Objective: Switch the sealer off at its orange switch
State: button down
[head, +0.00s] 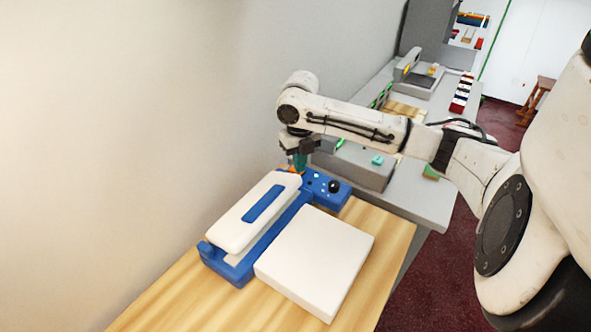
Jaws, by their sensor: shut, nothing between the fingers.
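The sealer (228,262) is a blue machine with a long white lid (240,225) and a blue control panel (325,190) at its far end. The panel carries a black knob (334,186) and small green lights. A bit of orange, seemingly the orange switch (293,171), shows at the panel's left end, right under my gripper. My gripper (299,168) points down there, shut and empty. Its fingertips are small in view, and I cannot tell whether they touch the switch. The switch's position is hidden.
A white slab (315,258) lies beside the sealer on the wooden counter (385,232). Behind is a grey counter (425,200) with grey equipment and coloured swatches (461,93). A wall runs along the left. A wooden stool (540,98) stands on the dark red floor at the right.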

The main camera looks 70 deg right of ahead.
jog(key=shift+f, duration=0.15)
jog(key=shift+r+p, duration=2.65)
jog(key=shift+r, duration=0.9)
